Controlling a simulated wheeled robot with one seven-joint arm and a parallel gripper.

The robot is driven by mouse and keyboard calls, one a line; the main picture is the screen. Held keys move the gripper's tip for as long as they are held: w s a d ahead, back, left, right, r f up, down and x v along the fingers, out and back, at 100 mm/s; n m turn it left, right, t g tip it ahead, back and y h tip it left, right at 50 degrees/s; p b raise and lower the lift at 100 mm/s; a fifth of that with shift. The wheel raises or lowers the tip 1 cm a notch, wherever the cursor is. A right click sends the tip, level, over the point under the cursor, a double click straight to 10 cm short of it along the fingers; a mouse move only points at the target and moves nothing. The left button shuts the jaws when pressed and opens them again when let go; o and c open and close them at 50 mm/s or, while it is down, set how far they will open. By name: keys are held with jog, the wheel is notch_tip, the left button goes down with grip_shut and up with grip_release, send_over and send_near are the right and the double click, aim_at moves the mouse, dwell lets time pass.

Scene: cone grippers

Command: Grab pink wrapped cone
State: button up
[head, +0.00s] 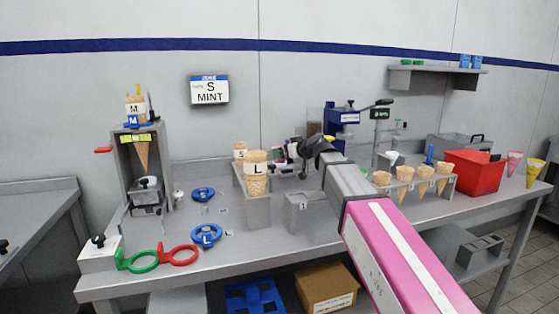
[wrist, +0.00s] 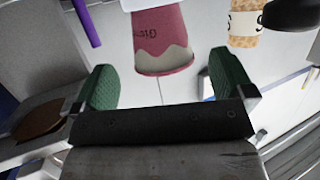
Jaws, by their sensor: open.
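A pink wrapped cone (wrist: 160,35) with a pale wavy band and dark lettering shows at the top middle of the wrist view. My gripper (wrist: 161,68) is open, with one green-padded finger on each side of it and gaps between. I cannot tell how deep the cone sits between the fingers. In the head view my gripper (head: 286,152) is over the middle of the bench, just right of the large cone marked L (head: 257,176). A small pink patch shows there, mostly hidden. Another pink cone (head: 514,162) stands at the far right.
A cone marked S (wrist: 243,22) is close on the right in the wrist view. A purple bar (wrist: 85,22) is at upper left. A rack of plain cones (head: 403,182), a red bin (head: 473,172) and a yellow cone (head: 534,172) stand to the right.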

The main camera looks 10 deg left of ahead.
jog(key=x, duration=0.4)
jog(key=shift+w+a+r, duration=0.1)
jog(key=shift+a+r, duration=0.05)
jog(key=shift+a, duration=0.15)
jog(key=c, duration=0.8)
jog(key=shift+r, duration=0.15)
